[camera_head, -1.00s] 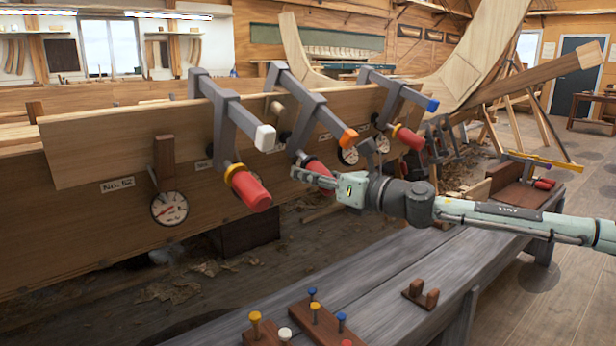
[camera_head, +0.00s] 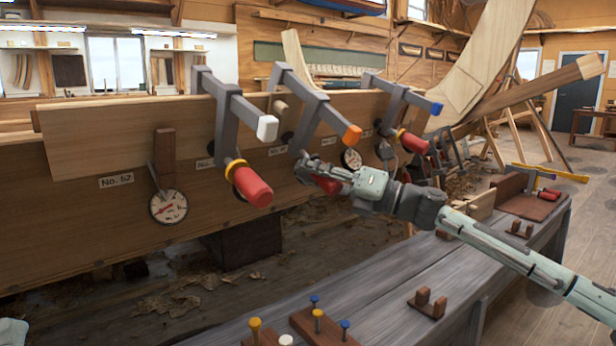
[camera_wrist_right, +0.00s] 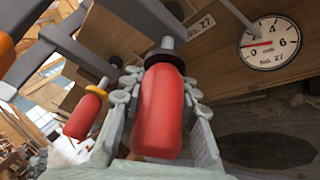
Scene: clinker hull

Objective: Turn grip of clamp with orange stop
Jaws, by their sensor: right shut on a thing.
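The clamp with the orange stop (camera_head: 352,135) is the middle of three grey clamps on the plank. Its red grip (camera_head: 328,185) is partly hidden by my right gripper (camera_head: 318,172). In the right wrist view the red grip (camera_wrist_right: 160,110) lies between the two fingers of my right gripper (camera_wrist_right: 158,90), which are shut on its sides. The orange stop shows at the left edge there (camera_wrist_right: 6,45). A dial marked No. 27 (camera_wrist_right: 270,43) is beside the grip, its red needle pointing left.
The clamp with the white stop (camera_head: 267,128) stands to the left and the one with the blue stop (camera_head: 433,107) to the right. Their red grips (camera_head: 252,187) (camera_head: 412,142) hang near my gripper. A grey bench (camera_head: 390,280) with pegged blocks lies below.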

